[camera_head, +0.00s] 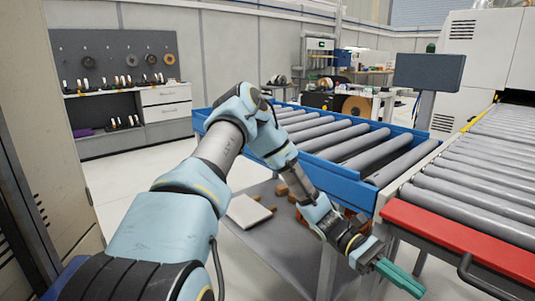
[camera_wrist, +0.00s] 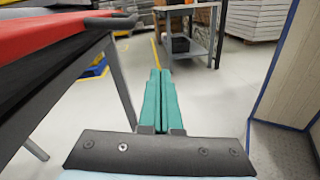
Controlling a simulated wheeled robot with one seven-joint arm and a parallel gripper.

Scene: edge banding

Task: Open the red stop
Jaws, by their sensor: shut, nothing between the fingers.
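The red stop (camera_head: 460,240) is a long red bar across the near end of the grey roller conveyor at the right of the head view. A dark handle (camera_head: 468,275) sticks out below its front side. In the wrist view the red stop (camera_wrist: 45,35) fills the upper left, with the dark handle (camera_wrist: 112,21) at its right end. My gripper (camera_head: 415,290) is low, left of the handle and below the bar, apart from both. Its green fingers (camera_wrist: 160,80) are shut together with nothing between them.
A blue-sided roller conveyor (camera_head: 340,150) joins the grey one from the left. Grey table legs (camera_wrist: 120,80) stand left of my gripper in the wrist view. A small table (camera_wrist: 190,45) is farther off. The floor (camera_wrist: 215,85) ahead of the fingers is clear.

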